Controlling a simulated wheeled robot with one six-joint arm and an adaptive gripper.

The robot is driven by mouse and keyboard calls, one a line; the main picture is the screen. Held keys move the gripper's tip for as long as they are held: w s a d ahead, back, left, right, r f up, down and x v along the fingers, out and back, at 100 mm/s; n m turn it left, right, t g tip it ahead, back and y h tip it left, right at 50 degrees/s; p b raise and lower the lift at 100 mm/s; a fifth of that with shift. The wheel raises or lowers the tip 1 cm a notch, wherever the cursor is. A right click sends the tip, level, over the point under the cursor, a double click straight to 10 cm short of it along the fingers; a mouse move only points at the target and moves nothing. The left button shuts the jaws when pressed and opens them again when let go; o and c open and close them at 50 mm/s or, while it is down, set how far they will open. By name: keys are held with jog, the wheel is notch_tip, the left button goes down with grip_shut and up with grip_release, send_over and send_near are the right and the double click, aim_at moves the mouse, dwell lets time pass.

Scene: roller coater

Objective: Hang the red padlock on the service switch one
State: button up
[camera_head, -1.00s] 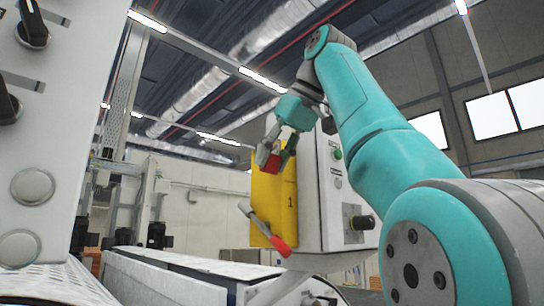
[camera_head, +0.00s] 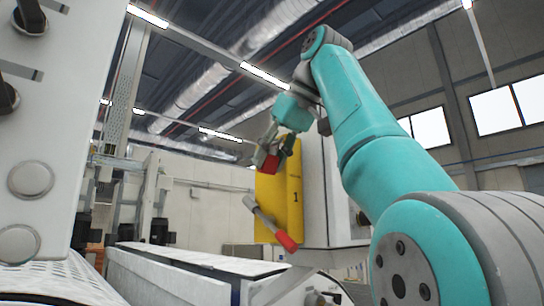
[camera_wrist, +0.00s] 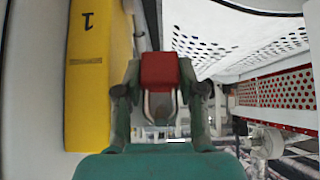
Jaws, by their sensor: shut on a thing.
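My gripper (camera_head: 268,147) is shut on the red padlock (camera_head: 271,163). In the wrist view the padlock (camera_wrist: 159,70) sits between the two fingers, with its pale metal shackle (camera_wrist: 160,104) toward the palm side. The service switch one is a yellow plate (camera_head: 292,200) marked "1" on the side of a white cabinet, with a grey lever ending in a red handle (camera_head: 285,241) angled down to the right.
A white cabinet (camera_head: 326,200) carries the plate. A white panel with knobs (camera_head: 40,130) stands close at the far left. A long white machine bed (camera_head: 190,275) lies below.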

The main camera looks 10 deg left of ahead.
jog(key=shift+a, duration=0.1)
jog(key=o, duration=1.2)
jog(key=shift+o, duration=0.2)
